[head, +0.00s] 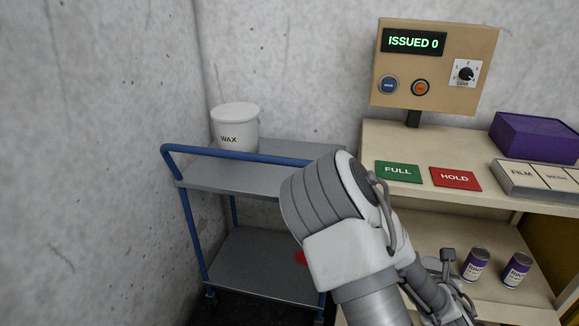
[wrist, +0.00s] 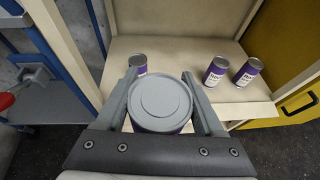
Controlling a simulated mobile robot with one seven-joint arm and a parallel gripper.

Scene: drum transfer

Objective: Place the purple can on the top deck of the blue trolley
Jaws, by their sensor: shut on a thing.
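In the wrist view my gripper (wrist: 159,80) is shut on a can (wrist: 160,102), seen from above by its round grey lid. Its side is mostly hidden, so its label does not show. Three purple cans stand on a pale shelf beyond it: one (wrist: 138,63) partly behind the gripper, and two (wrist: 215,71) (wrist: 247,72) to the right. In the head view two purple cans (head: 476,264) (head: 516,270) show on the lower shelf. The blue trolley (head: 235,153) stands left of my arm; its grey top deck (head: 225,177) carries a white WAX tub.
The WAX tub (head: 235,130) is at the deck's back left. My arm hides the deck's right part. A counter (head: 400,140) at right carries green FULL (head: 398,172) and red HOLD (head: 455,179) plates, a purple box (head: 535,138) and a panel reading ISSUED 0 (head: 435,65).

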